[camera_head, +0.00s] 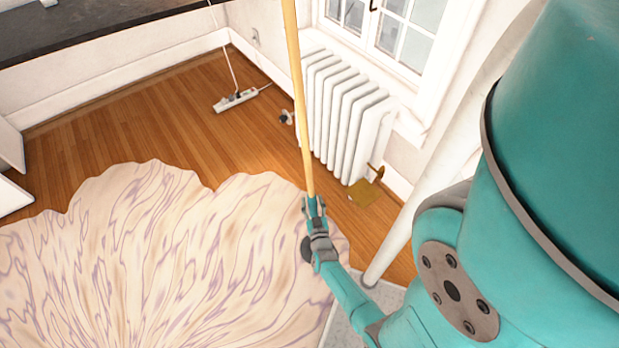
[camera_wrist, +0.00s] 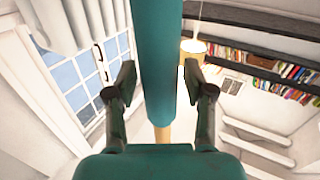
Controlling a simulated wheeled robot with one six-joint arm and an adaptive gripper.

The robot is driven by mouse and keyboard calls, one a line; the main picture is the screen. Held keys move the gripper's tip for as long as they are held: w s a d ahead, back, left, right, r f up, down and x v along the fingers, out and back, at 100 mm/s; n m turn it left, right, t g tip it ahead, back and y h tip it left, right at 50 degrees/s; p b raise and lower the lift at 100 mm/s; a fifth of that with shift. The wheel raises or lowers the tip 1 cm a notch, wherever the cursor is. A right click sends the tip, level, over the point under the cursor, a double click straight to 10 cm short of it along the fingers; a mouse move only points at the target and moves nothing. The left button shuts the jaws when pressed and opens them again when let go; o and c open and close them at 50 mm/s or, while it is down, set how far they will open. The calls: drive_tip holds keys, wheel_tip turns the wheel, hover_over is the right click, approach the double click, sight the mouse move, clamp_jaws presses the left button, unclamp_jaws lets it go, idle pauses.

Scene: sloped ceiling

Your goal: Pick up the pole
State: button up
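The pole (camera_head: 299,100) is long, thin and light wood. In the head view it rises nearly upright, slightly tilted, from my gripper (camera_head: 315,212) and runs out of the top edge. In the wrist view the pole's teal section (camera_wrist: 160,70) passes between the two fingers of my gripper (camera_wrist: 160,82), with a short wood part below it.
A pale wavy-edged rug (camera_head: 150,250) covers much of the wooden floor (camera_head: 130,110). A white radiator (camera_head: 340,115) stands under the window, just right of the pole. Open floor lies left of the radiator.

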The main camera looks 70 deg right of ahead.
sight(306, 152)
clamp_jaws()
drive_tip(key=shift+r, duration=0.1)
wheel_tip(306, 152, up, 28)
idle(0.8)
idle(0.4)
